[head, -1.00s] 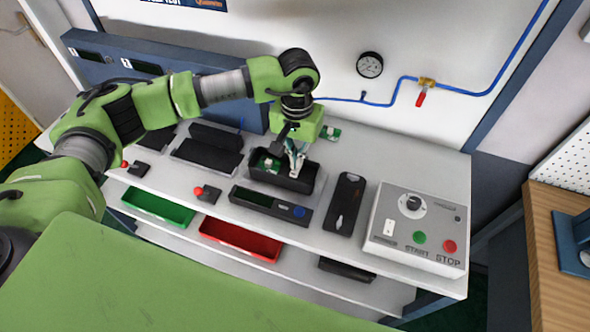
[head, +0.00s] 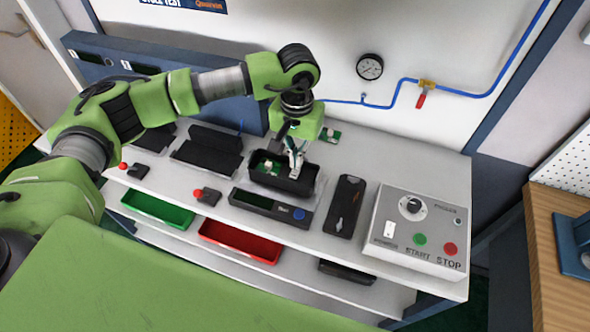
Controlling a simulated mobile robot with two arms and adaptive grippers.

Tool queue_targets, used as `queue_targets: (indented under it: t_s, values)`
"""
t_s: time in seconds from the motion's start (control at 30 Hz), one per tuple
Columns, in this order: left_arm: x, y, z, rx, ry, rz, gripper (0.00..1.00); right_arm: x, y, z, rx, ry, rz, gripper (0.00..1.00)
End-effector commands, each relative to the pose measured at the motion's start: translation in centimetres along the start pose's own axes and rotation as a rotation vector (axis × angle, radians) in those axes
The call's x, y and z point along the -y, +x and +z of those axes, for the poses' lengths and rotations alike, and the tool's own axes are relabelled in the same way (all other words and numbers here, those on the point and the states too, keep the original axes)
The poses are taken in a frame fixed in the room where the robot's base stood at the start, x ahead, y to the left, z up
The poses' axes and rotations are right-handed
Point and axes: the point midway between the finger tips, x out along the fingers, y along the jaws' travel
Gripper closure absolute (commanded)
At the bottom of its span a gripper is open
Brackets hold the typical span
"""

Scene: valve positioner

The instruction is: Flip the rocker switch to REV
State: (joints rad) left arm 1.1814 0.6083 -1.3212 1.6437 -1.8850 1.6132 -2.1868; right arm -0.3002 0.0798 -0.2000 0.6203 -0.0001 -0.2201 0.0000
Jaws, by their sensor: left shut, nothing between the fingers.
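An open black housing (head: 304,188) with a green circuit board (head: 264,165) inside stands on the bench near the middle. My left gripper (head: 295,168) points down into its right part. The fingers are shut with nothing held. A rocker switch marked REV cannot be made out; the fingers hide part of the inside of the housing. A white switch (head: 390,230) is on the grey control box (head: 415,262) at the right; its label is too small to read. My right gripper is not in view.
In front of the housing is a dark device with a display (head: 270,207). A black tray (head: 345,206) lies between it and the control box. Red (head: 240,242) and green (head: 157,209) bins sit below the bench edge. A gauge (head: 369,67) is on the back wall.

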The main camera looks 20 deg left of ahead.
Motion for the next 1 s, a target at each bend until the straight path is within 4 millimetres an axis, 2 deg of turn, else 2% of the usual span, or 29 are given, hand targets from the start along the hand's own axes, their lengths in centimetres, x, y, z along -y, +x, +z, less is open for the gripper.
queue_targets:
  t_s: [0.53,1.0]
  values:
    - [0.0,-4.6,-0.1,-0.002,0.000,0.001,1.00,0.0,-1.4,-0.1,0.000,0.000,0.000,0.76]
    - [0.0,-5.0,0.0,-0.001,0.000,0.001,1.00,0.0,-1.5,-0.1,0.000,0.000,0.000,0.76]
